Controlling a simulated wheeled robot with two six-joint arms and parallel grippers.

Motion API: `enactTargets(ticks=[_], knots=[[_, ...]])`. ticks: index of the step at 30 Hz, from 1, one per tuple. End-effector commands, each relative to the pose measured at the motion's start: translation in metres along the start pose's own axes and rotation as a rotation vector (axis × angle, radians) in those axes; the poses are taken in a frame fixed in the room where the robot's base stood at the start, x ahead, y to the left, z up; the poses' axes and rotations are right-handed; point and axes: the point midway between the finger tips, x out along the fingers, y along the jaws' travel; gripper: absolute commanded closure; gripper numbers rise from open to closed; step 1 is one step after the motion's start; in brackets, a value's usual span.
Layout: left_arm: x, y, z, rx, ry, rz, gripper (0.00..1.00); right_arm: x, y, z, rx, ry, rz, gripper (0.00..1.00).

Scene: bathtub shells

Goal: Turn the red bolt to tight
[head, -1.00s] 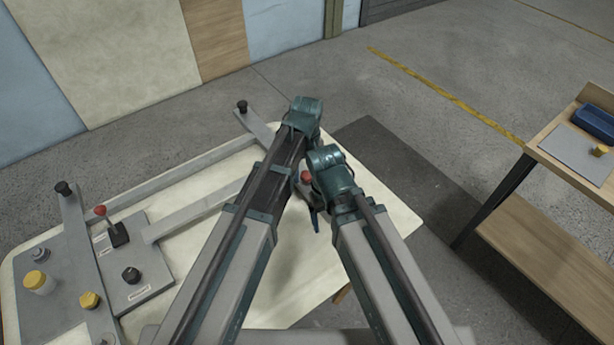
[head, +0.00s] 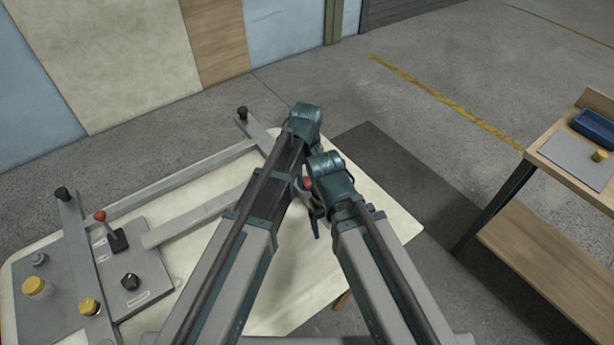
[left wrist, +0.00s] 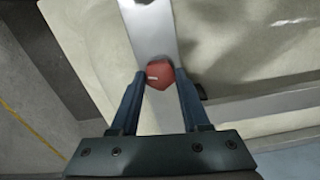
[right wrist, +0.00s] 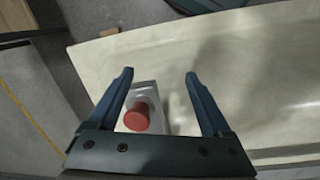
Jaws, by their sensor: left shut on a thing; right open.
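The red bolt (left wrist: 160,75) has a faceted head with a small white mark and stands on a grey bar. In the left wrist view my left gripper (left wrist: 160,82) is around it, shut on its head. In the head view my left wrist (head: 304,120) hides this grip. My right gripper (right wrist: 161,78) is open and empty. A red cylindrical piece (right wrist: 137,117) stands on a grey plate below its fingertips, toward the left one. A red top (head: 308,183) also shows beside my right wrist in the head view. I cannot tell whether these are the bolt.
A grey panel (head: 150,268) at the left carries a red-tipped lever (head: 110,230) and a black knob (head: 131,282). Yellow knobs (head: 34,284) stand beside it. Grey bars (head: 190,218) cross the pale table (head: 285,300). A wooden shelf (head: 548,232) stands right, across open floor.

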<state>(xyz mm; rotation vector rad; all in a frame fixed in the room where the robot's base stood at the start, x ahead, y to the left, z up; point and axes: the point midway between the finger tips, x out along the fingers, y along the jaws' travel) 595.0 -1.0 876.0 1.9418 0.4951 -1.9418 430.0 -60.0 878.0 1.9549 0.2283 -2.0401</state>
Motion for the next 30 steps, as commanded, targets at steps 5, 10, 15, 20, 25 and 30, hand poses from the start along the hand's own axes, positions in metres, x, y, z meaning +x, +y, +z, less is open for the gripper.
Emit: enactTargets(ticks=[5, 10, 15, 20, 25, 30], knots=[[0.0001, 0.0000, 0.0000, 0.091, 0.000, 0.000, 1.00, 0.0001, 0.0000, 0.0000, 0.000, 0.000, 0.000, 0.17], [0.0001, 0.0000, 0.0000, 0.235, 0.000, 0.000, 1.00, 0.0001, 0.0000, 0.0000, 0.000, 0.000, 0.000, 0.17], [0.0001, -0.0001, 0.0000, 0.397, 0.000, 0.000, 1.00, 0.0001, 0.0000, 0.0000, 0.000, 0.000, 0.000, 0.17], [0.0001, 0.0000, 0.0000, 0.549, 0.000, 0.000, 1.00, 0.0001, 0.0000, 0.0000, 0.000, 0.000, 0.000, 0.17], [0.0001, -0.0001, 0.0000, 0.710, 0.000, 0.000, 1.00, 0.0001, 0.0000, 0.0000, 0.000, 0.000, 0.000, 0.17], [0.0001, -0.0001, 0.0001, 0.862, 0.000, 0.000, 1.00, 0.0001, 0.0000, 0.0000, 0.000, 0.000, 0.000, 0.17]])
